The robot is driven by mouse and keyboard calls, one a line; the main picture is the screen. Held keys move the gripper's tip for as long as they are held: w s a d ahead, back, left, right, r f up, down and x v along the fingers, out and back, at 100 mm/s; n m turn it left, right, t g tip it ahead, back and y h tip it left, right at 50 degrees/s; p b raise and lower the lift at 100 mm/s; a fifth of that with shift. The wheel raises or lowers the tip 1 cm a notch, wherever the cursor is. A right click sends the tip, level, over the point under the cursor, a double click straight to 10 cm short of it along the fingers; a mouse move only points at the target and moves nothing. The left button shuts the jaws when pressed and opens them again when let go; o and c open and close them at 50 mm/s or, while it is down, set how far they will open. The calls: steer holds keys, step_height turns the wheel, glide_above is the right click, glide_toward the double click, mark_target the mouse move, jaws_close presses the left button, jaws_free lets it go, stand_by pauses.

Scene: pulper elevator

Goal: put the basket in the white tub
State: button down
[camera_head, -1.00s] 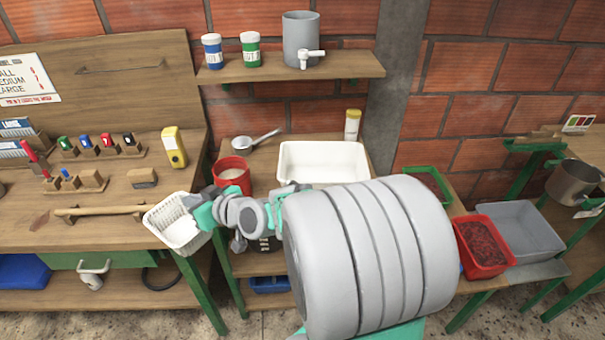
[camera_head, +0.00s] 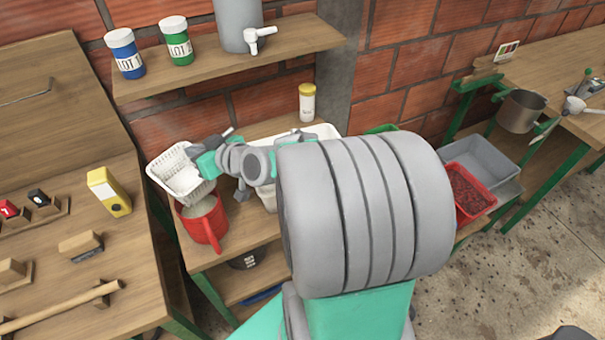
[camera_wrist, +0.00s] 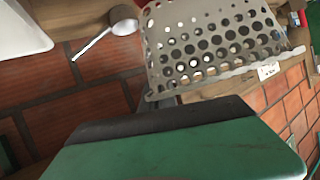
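The white perforated basket (camera_head: 176,174) hangs at the end of my arm at left in the head view, above the red jug. My gripper (camera_head: 203,163) is shut on the basket's right side. In the wrist view the holed basket wall (camera_wrist: 210,50) rises beyond a green finger with a dark pad (camera_wrist: 155,122); the grip itself is partly hidden. The white tub (camera_head: 318,131) stands on the wooden table to the right of the basket, mostly hidden behind my arm. A white corner at upper left of the wrist view (camera_wrist: 18,32) looks like the tub.
The red jug (camera_head: 203,222) stands below the basket. A yellow-capped jar (camera_head: 307,103) stands behind the tub. A shelf (camera_head: 235,58) with two lot jars and a grey dispenser overhangs the table's back. A ladle (camera_wrist: 118,22) shows in the wrist view.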

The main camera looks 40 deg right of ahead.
steer(key=s+d+m+h+b, duration=0.35)
steer(key=s+d, duration=0.55)
steer(key=d, duration=0.3)
steer(key=s+d+m+h+b, duration=0.3)
steer(key=s+d+h+b, duration=0.1)
steer(key=s+d, duration=0.7)
steer(key=w+d+f, duration=0.2)
steer(key=w+f, duration=0.2)
steer(key=w+d+f+p, duration=0.1)
steer(key=w+d+f, duration=0.2)
steer(key=w+f, duration=0.1)
steer(key=w+d+f, duration=0.3)
steer(key=w+f, duration=0.1)
steer(key=w, duration=0.1)
steer(key=shift+w+f+p, duration=0.2)
steer(key=shift+f+p, duration=0.2)
steer(key=c, duration=2.1)
jaws_free()
steer(key=shift+f, duration=0.1)
steer(key=o, duration=0.4)
